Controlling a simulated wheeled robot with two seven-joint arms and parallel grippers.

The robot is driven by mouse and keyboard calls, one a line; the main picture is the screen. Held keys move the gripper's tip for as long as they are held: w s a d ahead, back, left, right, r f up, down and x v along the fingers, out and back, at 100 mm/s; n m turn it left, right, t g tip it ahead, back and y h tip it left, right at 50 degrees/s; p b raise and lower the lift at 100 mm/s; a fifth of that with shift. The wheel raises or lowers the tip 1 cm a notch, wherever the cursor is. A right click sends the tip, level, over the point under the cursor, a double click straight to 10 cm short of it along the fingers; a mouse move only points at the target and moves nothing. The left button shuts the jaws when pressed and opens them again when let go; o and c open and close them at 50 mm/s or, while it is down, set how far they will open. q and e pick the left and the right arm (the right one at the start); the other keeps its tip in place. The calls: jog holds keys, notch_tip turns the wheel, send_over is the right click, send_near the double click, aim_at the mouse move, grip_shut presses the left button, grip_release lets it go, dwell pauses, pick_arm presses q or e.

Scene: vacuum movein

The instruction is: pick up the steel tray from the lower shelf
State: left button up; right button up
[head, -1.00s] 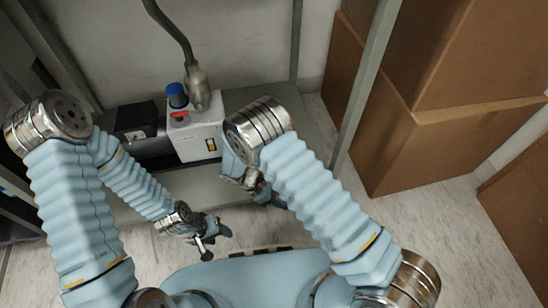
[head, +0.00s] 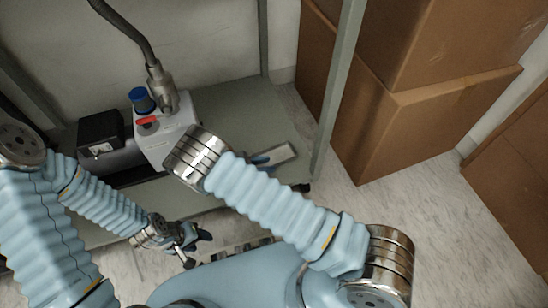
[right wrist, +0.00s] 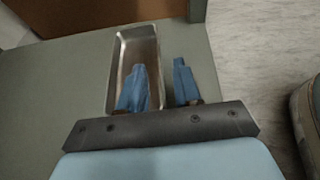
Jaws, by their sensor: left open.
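The steel tray (right wrist: 136,48) is a shallow rectangular metal pan on the grey lower shelf (right wrist: 60,75). In the head view, the tray (head: 282,154) shows partly near the shelf's right end, beyond my right forearm. My right gripper (right wrist: 158,66) is open and empty at the tray. One blue finger appears over the tray's inside, the other to the right of its right wall. I cannot tell how deep the fingers are or whether they touch. In the head view, my right gripper is mostly hidden behind its arm. My left gripper (head: 196,244) is open and empty, low in front of the shelf.
A white and black vacuum pump (head: 168,135) with a blue cap and a hose stands on the shelf, left of the tray. A grey upright post (head: 338,85) rises at the shelf's right. Cardboard boxes (head: 410,125) are stacked beyond it.

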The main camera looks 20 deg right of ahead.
aim_at(276, 163)
jog(key=x, duration=0.3)
jog(key=shift+f, duration=0.2)
grip_shut()
